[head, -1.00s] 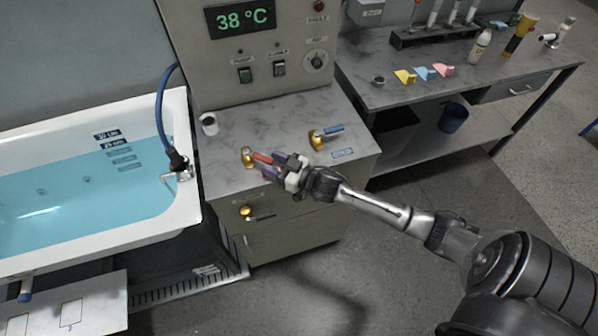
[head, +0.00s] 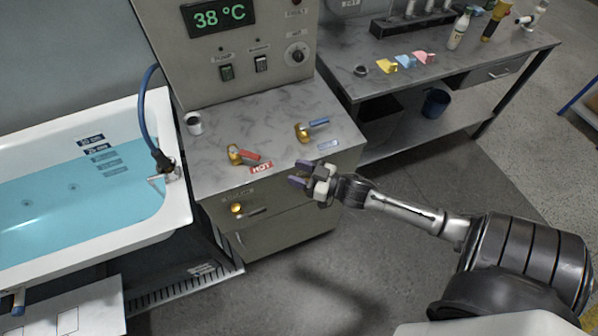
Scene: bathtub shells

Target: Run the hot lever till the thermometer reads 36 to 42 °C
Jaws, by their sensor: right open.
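The thermometer display (head: 219,15) reads 38 °C in green digits on the upright panel. The hot lever (head: 241,155) has a brass base and a red handle, and sits on the grey counter behind a red HOT label (head: 261,167). A similar lever with a blue handle (head: 311,129) sits to its right. My right gripper (head: 298,174) is open and empty, in front of the counter's edge and right of the red handle, apart from it. The tub (head: 180,200) at left holds blue water (head: 90,190). My left gripper is not in view.
A white cup (head: 194,123) stands at the counter's left. A blue hose (head: 147,110) runs to the tub's rim. A side bench (head: 440,65) at right holds bottles and coloured pieces. The floor in front is clear.

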